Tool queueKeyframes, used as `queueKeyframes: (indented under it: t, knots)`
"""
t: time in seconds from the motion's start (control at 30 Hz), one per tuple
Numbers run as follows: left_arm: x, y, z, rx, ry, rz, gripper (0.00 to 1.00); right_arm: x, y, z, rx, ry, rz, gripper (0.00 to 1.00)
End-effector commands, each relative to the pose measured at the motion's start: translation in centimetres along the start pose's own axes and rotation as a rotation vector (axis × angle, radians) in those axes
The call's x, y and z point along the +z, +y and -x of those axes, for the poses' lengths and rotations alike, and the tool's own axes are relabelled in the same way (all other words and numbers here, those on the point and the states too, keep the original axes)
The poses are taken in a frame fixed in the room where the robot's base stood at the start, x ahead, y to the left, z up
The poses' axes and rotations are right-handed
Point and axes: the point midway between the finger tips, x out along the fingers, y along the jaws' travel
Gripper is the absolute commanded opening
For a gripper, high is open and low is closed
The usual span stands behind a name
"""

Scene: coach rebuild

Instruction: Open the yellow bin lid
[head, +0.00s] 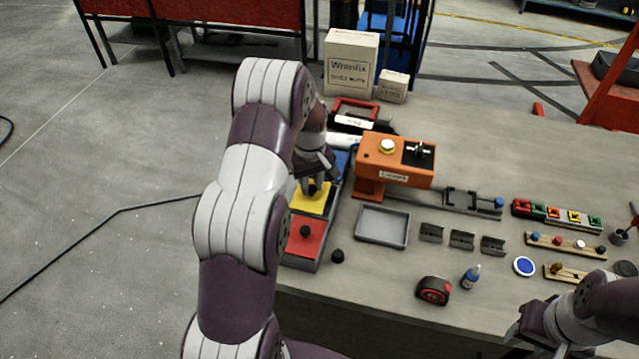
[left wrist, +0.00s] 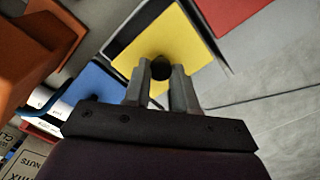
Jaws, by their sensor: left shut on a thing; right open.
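The yellow bin lid (head: 309,201) lies on a grey bin row, between a red lid (head: 305,236) and a blue lid (head: 342,160). In the left wrist view the yellow lid (left wrist: 178,38) has a dark round knob (left wrist: 161,68). A dark strip of the bin shows beside one edge of the lid. My left gripper (left wrist: 160,88) is shut on the knob, one finger on each side; it also shows in the head view (head: 312,190). My right gripper (head: 518,335) is open and empty at the lower right, away from the bins.
An orange machine (head: 395,158) stands right of the bins. A grey tray (head: 382,226), a tape measure (head: 433,290) and a blue bottle (head: 471,276) lie in front of it. White boxes (head: 350,65) stand at the back.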

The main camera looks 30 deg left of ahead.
Motion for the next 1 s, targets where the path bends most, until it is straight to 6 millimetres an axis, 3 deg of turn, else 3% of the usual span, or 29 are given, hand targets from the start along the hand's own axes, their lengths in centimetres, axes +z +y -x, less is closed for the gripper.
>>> queueKeyframes:
  t: [0.2,0.53,0.57,0.6,0.63,0.9,1.0]
  knots:
    - [-2.2,-2.8,0.1,-0.001,-0.001,0.002,0.00,0.0,0.0,-0.1,0.000,0.000,0.000,0.43]
    - [-2.4,-3.0,0.1,-0.001,0.000,0.000,0.00,0.0,0.0,-0.1,0.000,0.000,0.000,0.43]
    - [-2.4,-3.0,0.2,0.000,0.000,0.000,0.36,0.0,0.0,-0.1,0.000,0.000,0.000,0.43]
    - [-2.4,-3.0,0.2,0.000,0.000,0.000,0.49,0.0,0.0,-0.1,0.000,0.000,0.000,0.43]
    - [-2.4,-3.0,0.1,0.000,0.000,0.000,0.53,0.0,0.0,-0.1,0.000,0.000,0.000,0.43]
    - [-2.4,-3.0,0.2,0.000,0.001,0.000,0.53,0.0,0.0,-0.2,0.000,0.000,0.000,0.43]
    - [-2.4,-2.9,1.1,0.001,0.003,0.000,0.53,0.1,0.0,-0.7,0.000,0.000,0.000,0.43]
